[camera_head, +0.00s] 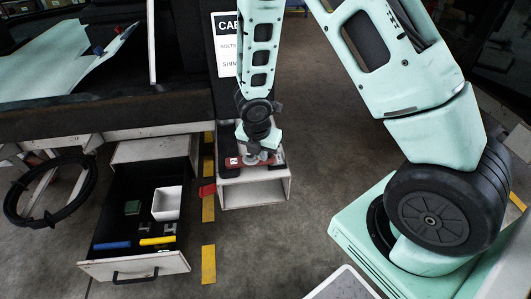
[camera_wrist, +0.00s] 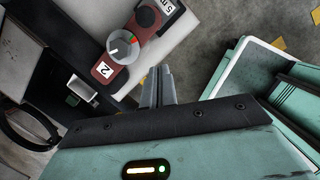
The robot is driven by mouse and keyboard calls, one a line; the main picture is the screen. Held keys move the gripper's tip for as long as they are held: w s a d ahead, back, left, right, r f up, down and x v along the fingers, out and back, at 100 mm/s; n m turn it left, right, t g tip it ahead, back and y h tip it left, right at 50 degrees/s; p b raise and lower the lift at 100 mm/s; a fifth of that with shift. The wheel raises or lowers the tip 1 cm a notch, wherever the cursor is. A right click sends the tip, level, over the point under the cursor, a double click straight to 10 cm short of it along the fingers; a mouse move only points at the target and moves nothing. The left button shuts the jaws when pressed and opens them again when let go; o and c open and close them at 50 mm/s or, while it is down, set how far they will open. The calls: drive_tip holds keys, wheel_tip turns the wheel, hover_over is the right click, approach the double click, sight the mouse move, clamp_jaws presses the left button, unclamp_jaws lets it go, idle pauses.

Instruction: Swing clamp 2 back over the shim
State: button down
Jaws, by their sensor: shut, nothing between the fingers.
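Clamp 2 is a dark red bar with a white "2" label (camera_wrist: 103,70) and a round silver knob (camera_wrist: 122,47) with a green and red ring. It sits on top of a pale box stand (camera_head: 252,195); in the head view its red part (camera_head: 234,163) shows beside my wrist. A dark piece labelled "5 m…" (camera_wrist: 172,8), cut off by the frame edge, lies past the clamp; I cannot tell if it is the shim. My gripper (camera_wrist: 160,72) is shut and empty, with its fingertips just right of the knob. In the head view my arm hides the fingertips.
An open drawer (camera_head: 135,265) left of the stand holds a white box (camera_head: 166,203), a green block (camera_head: 132,207), and blue and yellow pieces. A red piece (camera_head: 207,190) is at the stand's left. A black cable coil (camera_head: 50,190) hangs at far left.

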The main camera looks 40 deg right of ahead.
drive_tip(key=p+v, duration=0.3)
drive_tip(key=v, duration=0.4)
drive_tip(key=shift+s+r, duration=0.1)
drive_tip(key=s+a+r+m+g+y+p, duration=0.1)
drive_tip(key=s+a+r+m, duration=0.75)
drive_tip(key=s, duration=0.25)
drive_tip(key=s+a+r+m+y+p, duration=0.1)
drive_tip(key=s+a+r+m+y, duration=0.1)
drive_tip(key=s+a+r+m, duration=0.75)
wheel_tip(320, 180, up, 20)
drive_tip(key=s+d+n+p, duration=0.1)
drive_tip(key=p, duration=1.7)
drive_tip(key=shift+s+d+f+p, duration=0.15)
drive_tip(key=shift+s+p, duration=0.1)
drive_tip(key=shift+p, duration=0.05)
